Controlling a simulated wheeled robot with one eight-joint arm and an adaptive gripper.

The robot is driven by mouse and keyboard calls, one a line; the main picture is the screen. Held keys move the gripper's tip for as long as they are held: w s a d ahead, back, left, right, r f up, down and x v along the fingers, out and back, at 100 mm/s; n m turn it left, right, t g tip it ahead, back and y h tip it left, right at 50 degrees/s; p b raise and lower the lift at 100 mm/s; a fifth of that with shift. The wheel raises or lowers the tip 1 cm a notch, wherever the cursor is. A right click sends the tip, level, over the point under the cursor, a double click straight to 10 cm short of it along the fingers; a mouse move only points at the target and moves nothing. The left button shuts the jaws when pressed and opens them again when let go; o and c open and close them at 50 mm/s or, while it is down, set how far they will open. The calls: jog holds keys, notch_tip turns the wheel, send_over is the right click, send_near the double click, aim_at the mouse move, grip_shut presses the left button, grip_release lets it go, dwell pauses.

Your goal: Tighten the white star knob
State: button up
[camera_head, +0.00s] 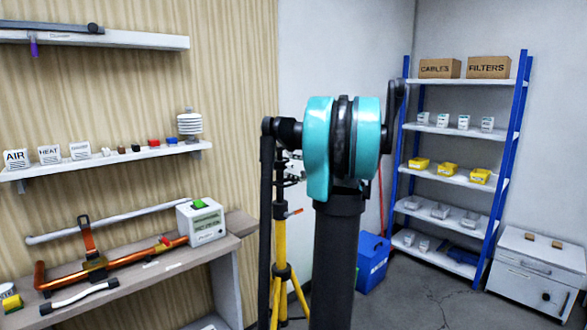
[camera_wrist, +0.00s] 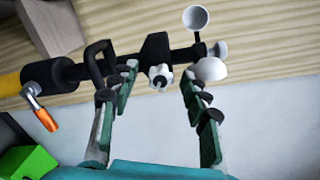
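The white star knob (camera_wrist: 160,78) shows in the wrist view, on the lower side of a black clamp block (camera_wrist: 156,46) on a dark bar. My gripper (camera_wrist: 162,82) is open. Its two fingers stand apart, one on each side of the knob in the picture, with gaps between them and it. I cannot tell how far the fingertips are from the knob in depth. In the head view my own arm covers the middle; the gripper and the knob cannot be made out there. A yellow tripod (camera_head: 281,255) stands partly hidden behind the arm.
In the wrist view, white cups (camera_wrist: 196,17) sit at the bar's right end, near the right finger. An orange lever (camera_wrist: 42,114) is at left. In the head view a workbench (camera_head: 150,275) stands left, a blue bin (camera_head: 372,262) and a shelf rack (camera_head: 455,178) right.

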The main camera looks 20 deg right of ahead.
jog(key=v, duration=1.2)
dwell(0.3)
jog(key=s+a+f+n+g, duration=0.3)
jog(key=a+f+n+g, duration=0.1)
jog(key=a+f, duration=0.6)
jog(key=s+a+f+n+g, duration=0.4)
jog(key=a+f, duration=0.4)
jog(key=a, duration=0.4)
jog(key=s+a+f+n+g+h, duration=0.2)
jog(key=s+f+n, duration=0.3)
jog(key=s+f, duration=0.3)
jog(key=s+a+f+n+g+h, duration=0.2)
jog(key=s+f+n+h, duration=0.2)
jog(key=s+f, duration=0.4)
jog(key=s+n, duration=0.1)
jog(key=s, duration=0.1)
jog(key=shift+s, duration=0.25)
